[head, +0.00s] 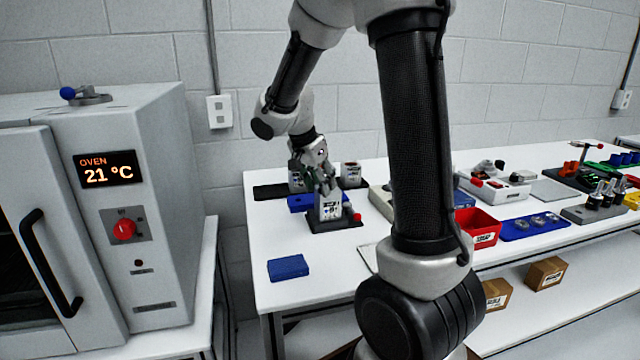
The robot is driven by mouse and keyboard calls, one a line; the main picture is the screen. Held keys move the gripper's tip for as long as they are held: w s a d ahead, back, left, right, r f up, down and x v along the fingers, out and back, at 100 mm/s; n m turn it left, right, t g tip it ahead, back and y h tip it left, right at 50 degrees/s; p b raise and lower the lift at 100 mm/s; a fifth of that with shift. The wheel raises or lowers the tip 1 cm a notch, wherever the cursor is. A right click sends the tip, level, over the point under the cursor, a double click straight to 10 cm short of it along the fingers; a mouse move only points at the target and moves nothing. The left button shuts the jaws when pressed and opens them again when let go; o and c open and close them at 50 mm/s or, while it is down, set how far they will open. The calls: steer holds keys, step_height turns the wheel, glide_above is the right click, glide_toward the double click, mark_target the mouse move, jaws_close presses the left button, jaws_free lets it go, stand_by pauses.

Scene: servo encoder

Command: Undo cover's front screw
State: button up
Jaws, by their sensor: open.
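My gripper (327,187) is open and points down at the white, labelled unit (329,209) on the table. It is at the top of this unit; whether the fingers touch it I cannot tell. The unit sits in a black fixture (333,226) with a red knob (357,217) at its right. Two similar white units stand behind it, one partly hidden by my gripper (297,181) and one to the right (351,174). The cover's front screw is too small to make out here.
A blue block (288,267) lies on the table's front left. A blue tray (300,203) is behind the fixture. To the right are a red bin (477,228), a blue tray with round parts (535,228) and a white device (493,186). An oven (150,200) stands at the left.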

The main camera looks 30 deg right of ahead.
steer(key=shift+d+f, duration=0.1)
steer(key=shift+f, duration=0.2)
jaws_close()
steer(key=n+t, duration=0.1)
steer(key=n, duration=0.3)
steer(key=shift+s+d+n+t+y, duration=0.1)
steer(key=shift+n+t+y, duration=0.2)
steer(key=shift+t+y, duration=0.1)
jaws_free()
steer(key=shift+r, duration=0.15)
